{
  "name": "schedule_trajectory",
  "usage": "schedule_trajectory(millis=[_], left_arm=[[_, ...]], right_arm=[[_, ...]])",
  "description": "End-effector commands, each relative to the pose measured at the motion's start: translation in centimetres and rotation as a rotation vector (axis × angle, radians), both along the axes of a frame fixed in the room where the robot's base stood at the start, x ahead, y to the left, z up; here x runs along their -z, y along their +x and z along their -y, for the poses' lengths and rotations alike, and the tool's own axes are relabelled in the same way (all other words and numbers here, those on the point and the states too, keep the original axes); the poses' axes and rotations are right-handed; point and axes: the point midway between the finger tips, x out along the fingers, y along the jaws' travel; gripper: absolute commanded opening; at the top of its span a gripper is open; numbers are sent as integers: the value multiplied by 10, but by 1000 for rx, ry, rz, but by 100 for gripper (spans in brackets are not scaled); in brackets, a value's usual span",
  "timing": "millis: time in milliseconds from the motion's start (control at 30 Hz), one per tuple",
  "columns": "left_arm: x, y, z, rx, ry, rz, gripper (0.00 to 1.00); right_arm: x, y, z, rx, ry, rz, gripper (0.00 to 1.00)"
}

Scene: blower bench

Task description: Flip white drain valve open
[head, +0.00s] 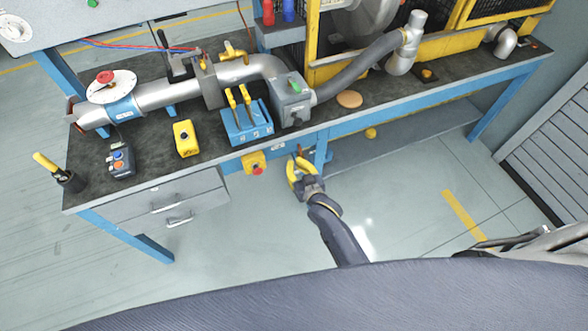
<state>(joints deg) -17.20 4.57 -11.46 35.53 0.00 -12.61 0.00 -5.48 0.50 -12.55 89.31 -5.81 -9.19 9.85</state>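I cannot clearly pick out a white drain valve. A round white plate with a red knob (108,85) sits on the grey pipe (155,95) at the left of the bench; I cannot tell whether it is the valve. My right gripper (297,161) has yellow fingers, spread with a gap between them. It appears empty, in front of the bench's front edge, below the grey box with the green switch (292,100) and right of the yellow box with a red button (255,163). It is well away from the white plate. My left gripper is not in view.
On the bench (90,185) stand a blue block with yellow levers (246,122), a yellow button box (186,138), a dark control box (121,160) and a yellow-handled tool in a holder (60,172). A grey hose (365,65) runs right. The floor before the bench is clear.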

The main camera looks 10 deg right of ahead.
Motion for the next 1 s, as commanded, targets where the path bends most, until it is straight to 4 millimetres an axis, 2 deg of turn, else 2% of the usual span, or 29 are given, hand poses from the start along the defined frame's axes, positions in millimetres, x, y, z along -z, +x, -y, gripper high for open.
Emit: schedule_trajectory(millis=[67, 200, 400, 1000], left_arm=[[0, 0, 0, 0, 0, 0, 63], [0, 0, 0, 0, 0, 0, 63], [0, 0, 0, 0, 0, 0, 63], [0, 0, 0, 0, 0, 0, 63]], right_arm=[[2, 13, -3, 0, 1, 1, 0], [22, 11, -2, 0, 0, -3, 0], [37, 11, -2, 0, 0, -1, 0], [43, 11, -1, 2, -1, 0, 0]])
